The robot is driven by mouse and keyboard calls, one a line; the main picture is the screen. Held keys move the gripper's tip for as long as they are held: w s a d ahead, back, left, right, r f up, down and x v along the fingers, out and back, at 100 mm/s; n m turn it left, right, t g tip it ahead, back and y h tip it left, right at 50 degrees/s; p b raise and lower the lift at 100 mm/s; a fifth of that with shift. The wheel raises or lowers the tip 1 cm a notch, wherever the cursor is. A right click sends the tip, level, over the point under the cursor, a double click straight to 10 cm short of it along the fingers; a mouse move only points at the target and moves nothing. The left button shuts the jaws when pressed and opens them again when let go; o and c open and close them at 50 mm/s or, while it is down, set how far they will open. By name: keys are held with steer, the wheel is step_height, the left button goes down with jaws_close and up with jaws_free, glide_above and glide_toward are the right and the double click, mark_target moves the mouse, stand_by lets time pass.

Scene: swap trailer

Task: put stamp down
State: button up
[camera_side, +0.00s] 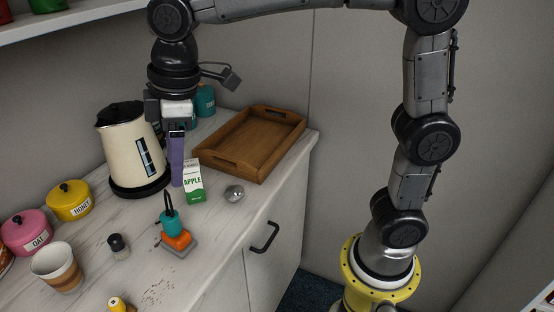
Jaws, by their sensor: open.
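No object is clearly recognisable as the stamp. A stacked teal and orange piece (172,228) with a dark loop on top stands on a small grey base on the counter. A small dark-capped object (118,246) stands to its left. My gripper (177,150) points down over the counter, behind the teal and orange piece and beside the kettle. A narrow purple strip (177,165) shows directly below my gripper; I cannot tell whether it is a finger or a separate thing. My gripper is open, and nothing is clearly held in it.
A cream kettle (128,150) stands close left of my gripper. An apple carton (193,182) and a silver ball (234,193) are to the right, before a wooden tray (231,163). Pink (27,232) and yellow (69,200) canisters and a striped cup (57,267) are at left.

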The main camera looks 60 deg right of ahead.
steer(key=s+d+f+m+t, duration=0.1)
steer(key=s+d+f+m, duration=0.1)
steer(key=s+d+m, duration=0.3)
steer(key=s+d+f+m+t+h, duration=0.1)
steer(key=s+d+f+m+t, duration=0.1)
steer(key=s+d, duration=0.9)
steer(key=s+f+m, duration=0.1)
steer(key=s+m, duration=0.1)
steer(key=shift+s+f+m+t, duration=0.15)
steer(key=shift+s+m+t, duration=0.15)
steer(key=shift+s+m, duration=0.1)
steer(key=shift+d, duration=0.1)
